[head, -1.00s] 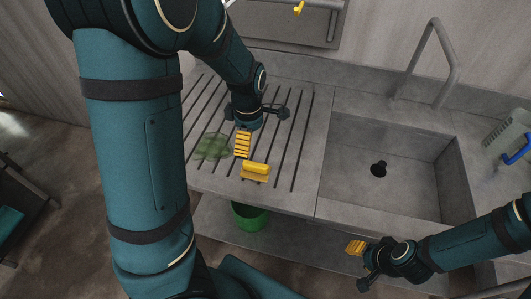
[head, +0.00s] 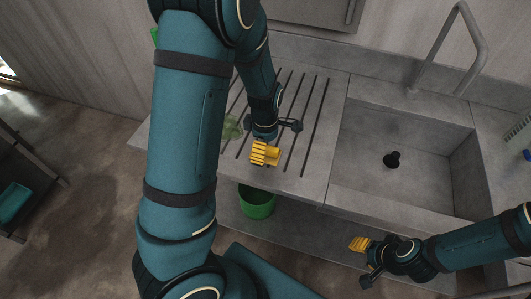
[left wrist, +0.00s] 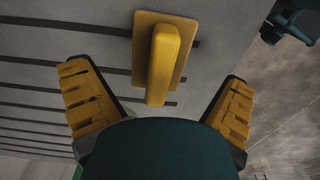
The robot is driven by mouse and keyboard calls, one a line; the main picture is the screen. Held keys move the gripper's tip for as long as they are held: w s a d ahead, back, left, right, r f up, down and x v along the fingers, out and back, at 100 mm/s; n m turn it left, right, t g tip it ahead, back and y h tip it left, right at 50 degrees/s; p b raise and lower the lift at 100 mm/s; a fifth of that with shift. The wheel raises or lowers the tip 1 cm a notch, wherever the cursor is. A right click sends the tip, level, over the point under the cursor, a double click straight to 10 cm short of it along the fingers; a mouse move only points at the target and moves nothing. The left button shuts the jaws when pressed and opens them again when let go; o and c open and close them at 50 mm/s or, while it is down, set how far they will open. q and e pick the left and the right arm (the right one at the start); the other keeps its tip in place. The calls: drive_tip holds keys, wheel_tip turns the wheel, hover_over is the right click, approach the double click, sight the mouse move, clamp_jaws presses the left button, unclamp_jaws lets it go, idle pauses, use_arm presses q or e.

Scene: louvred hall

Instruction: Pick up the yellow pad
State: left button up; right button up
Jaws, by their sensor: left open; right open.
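The yellow pad (left wrist: 176,50) is a flat plate with a raised grip bar. In the left wrist view it lies on the grooved drainboard, ahead of and between the two yellow fingers of my left gripper (left wrist: 158,105). The gripper is open and not closed on it. In the head view my left gripper (head: 265,150) is over the drainboard, and its yellow fingers overlap the pad, so I cannot tell the two apart well there. My right gripper (head: 362,258) is open and empty, in front of the counter at the lower right.
The grey drainboard (head: 312,150) adjoins a sink basin (head: 375,190) with a tall tap (head: 480,45). A greenish see-through item (head: 232,128) lies left of my left gripper. A green bucket (head: 257,203) stands under the counter. A dark shelf (head: 25,180) is at the far left.

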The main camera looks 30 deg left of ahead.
use_arm(q)
wheel_tip(320, 180, down, 3)
drive_tip(key=shift+r, duration=0.2)
drive_tip(key=c, duration=1.4)
drive_tip(key=shift+r, duration=0.15)
wheel_tip(320, 180, up, 9)
drive_tip(key=shift+r+p, duration=0.1)
drive_tip(key=shift+p, duration=1.1)
clamp_jaws()
drive_tip(key=shift+r, duration=0.35)
